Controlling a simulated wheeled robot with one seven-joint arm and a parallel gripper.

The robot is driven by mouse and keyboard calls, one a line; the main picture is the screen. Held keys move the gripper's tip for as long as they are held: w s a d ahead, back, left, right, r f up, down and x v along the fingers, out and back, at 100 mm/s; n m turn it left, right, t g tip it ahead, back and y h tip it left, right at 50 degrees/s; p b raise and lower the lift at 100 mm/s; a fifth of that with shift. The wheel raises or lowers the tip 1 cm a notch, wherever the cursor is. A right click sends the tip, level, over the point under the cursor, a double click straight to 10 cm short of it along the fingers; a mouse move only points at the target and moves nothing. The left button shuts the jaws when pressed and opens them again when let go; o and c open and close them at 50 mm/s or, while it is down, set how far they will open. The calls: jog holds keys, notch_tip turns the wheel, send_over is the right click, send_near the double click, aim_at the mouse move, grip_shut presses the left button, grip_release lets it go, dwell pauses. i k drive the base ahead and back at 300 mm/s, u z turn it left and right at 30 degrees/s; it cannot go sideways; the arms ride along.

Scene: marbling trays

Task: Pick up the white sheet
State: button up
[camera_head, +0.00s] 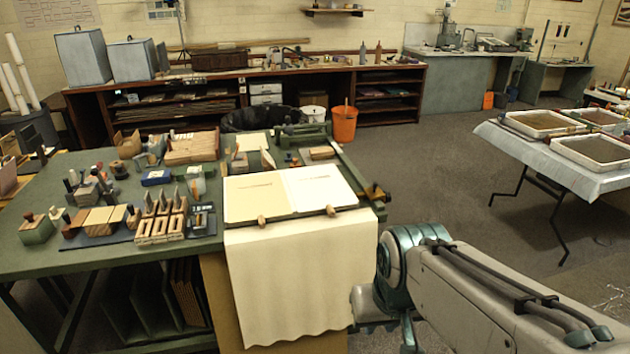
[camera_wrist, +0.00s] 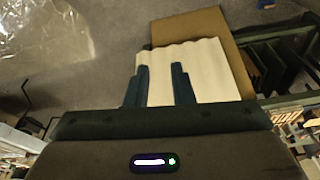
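The white sheet (camera_head: 300,285) hangs down over the front edge of the green table, with a wavy lower edge. Its top end lies under or against an open book-like pair of pages (camera_head: 290,190) on the table. In the wrist view the sheet (camera_wrist: 208,62) shows behind and between the two dark fingers of my gripper (camera_wrist: 160,67). The fingers are apart, so the gripper is open. In the head view my wrist covers the sheet's lower right edge, and the fingertips are hidden. I cannot tell whether the sheet lies between the fingers or only beyond them.
The green table (camera_head: 140,255) is crowded with wooden blocks and tools. A brown board (camera_wrist: 205,25) stands behind the sheet. An orange bucket (camera_head: 344,124) stands behind the table. A table with marbling trays (camera_head: 480,130) is at right, with open floor between.

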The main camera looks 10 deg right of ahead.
aim_at(316, 188)
jog(key=z, duration=0.45)
jog(key=i, duration=1.3)
jog(key=u, duration=0.2)
